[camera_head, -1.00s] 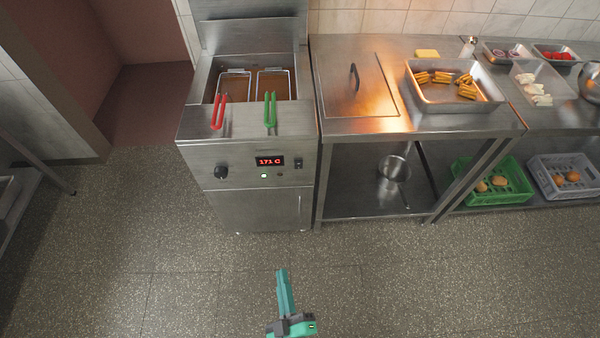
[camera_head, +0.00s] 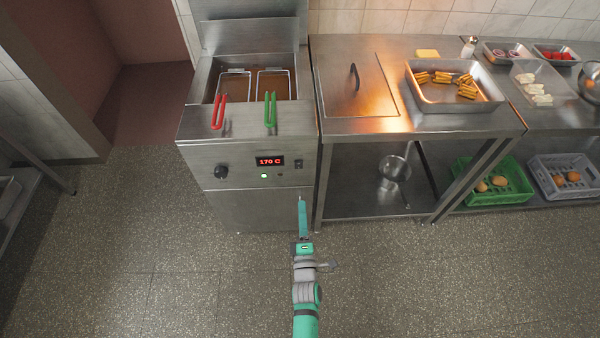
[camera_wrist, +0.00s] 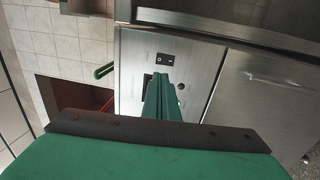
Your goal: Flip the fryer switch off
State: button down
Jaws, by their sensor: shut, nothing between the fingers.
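The fryer (camera_head: 262,214) is a steel cabinet at the left of the counter in the head view. Its black rocker switch (camera_head: 298,164) sits at the right of the front panel. In the wrist view the switch (camera_wrist: 165,59) shows near the top middle. The red display (camera_head: 270,161) reads 170 C, with a lit green lamp (camera_head: 264,176) under it. My gripper (camera_head: 302,199) is shut and empty, pointing at the fryer front below the switch in the picture. In the wrist view my gripper (camera_wrist: 160,80) covers part of the panel; contact with the fryer is not visible.
A black knob (camera_head: 221,172) is at the panel's left. Red (camera_head: 218,112) and green (camera_head: 270,110) basket handles hang over the fryer's front edge. A steel counter (camera_head: 365,126) adjoins at the right, with a pot (camera_head: 392,171) on its lower shelf. The floor in front is clear.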

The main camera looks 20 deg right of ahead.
jog(key=x, duration=1.4)
jog(key=shift+w, duration=0.1)
jog(key=shift+w+r, duration=0.1)
jog(key=shift+r, duration=0.05)
send_near(300, 163)
jog(key=shift+s+a+r, duration=0.9)
jog(key=shift+s+r, duration=0.15)
jog(key=shift+s, duration=2.45)
jog(key=shift+a, duration=0.2)
